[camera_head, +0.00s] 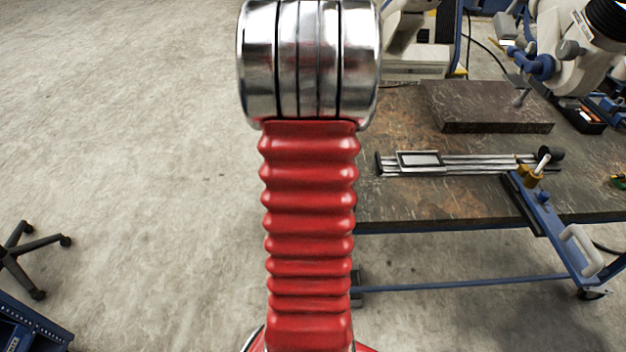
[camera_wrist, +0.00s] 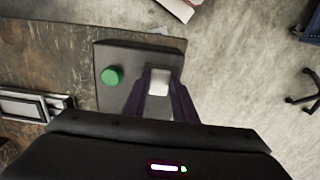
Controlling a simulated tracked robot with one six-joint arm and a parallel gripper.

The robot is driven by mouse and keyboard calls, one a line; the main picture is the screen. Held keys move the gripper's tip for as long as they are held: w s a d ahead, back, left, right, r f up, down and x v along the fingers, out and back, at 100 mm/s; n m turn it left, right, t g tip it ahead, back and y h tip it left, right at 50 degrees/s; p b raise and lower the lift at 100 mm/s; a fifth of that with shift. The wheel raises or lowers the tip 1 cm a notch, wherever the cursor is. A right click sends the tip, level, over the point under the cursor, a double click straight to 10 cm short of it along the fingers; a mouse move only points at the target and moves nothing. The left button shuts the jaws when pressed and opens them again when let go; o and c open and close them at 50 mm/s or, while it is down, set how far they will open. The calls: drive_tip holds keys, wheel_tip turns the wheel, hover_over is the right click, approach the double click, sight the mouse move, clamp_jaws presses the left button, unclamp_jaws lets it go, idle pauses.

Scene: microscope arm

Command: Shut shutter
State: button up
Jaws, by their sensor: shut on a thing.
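In the wrist view, a dark grey panel (camera_wrist: 110,52) lies at the table's edge. It carries a round green button (camera_wrist: 112,76) on its left and a small white block (camera_wrist: 158,80) on its right. My gripper (camera_wrist: 158,88) reaches over the panel, with one dark finger on each side of the white block. The fingers are closed on the block. The lower part of the block is hidden by the fingers and wrist. In the head view my gripper and the panel are hidden behind my red arm. No part is clearly recognisable as a shutter.
A metal rail with a framed slide (camera_head: 420,159) lies on the dark table (camera_head: 400,205). Office chair legs (camera_head: 30,255) stand at far left. The floor between is clear.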

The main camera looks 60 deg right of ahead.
drive_tip(key=shift+s+d, duration=0.1)
drive_tip(key=shift+s, duration=0.1)
drive_tip(key=o, duration=1)
drive_tip(key=shift+o, duration=0.2)
drive_tip(key=shift+w, duration=0.1)
drive_tip(key=shift+r, duration=0.1)
wheel_tip(320, 180, up, 14)
drive_tip(key=shift+f, duration=0.25)
